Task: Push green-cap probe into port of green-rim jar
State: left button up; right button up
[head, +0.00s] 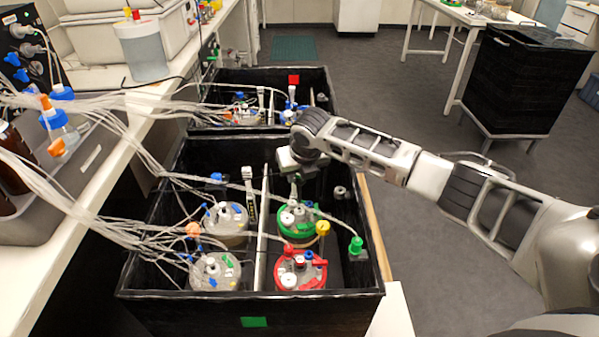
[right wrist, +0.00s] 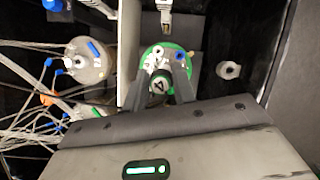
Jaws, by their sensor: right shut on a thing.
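The green-rim jar (head: 297,235) stands in the right compartment of the near black box, behind the red-rim jar. It also shows in the right wrist view (right wrist: 186,52). My right gripper (head: 295,178) points down over the back of the green-rim jar. In the right wrist view its two fingers (right wrist: 160,87) are shut on a small round-topped thing, the probe (right wrist: 157,87), directly above the jar's lid. The probe's cap colour is unclear, and its lower end and the port under it are hidden. My left gripper is not in view.
The red-rim jar (head: 300,276), a yellow cap (head: 323,228) and a green-capped bottle (head: 357,248) are close in front and to the right. A divider (head: 262,235) separates two grey-lidded jars at left. Many clear tubes cross the box's left side.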

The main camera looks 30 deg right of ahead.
aim_at(300, 191)
dwell(0.5)
jog(key=shift+f, duration=0.5)
jog(key=shift+f, duration=0.15)
dwell(0.4)
jog(key=shift+f+b, duration=0.3)
jog(key=shift+f, duration=0.4)
dwell(0.7)
jog(key=shift+f, duration=0.4)
dwell(0.5)
jog(key=shift+f+b, duration=0.35)
jog(key=shift+f, duration=0.2)
dwell(0.6)
jog(key=shift+f, duration=0.4)
jog(key=shift+f, duration=0.15)
dwell(0.6)
jog(key=shift+f+b, duration=0.45)
jog(key=shift+f, duration=0.05)
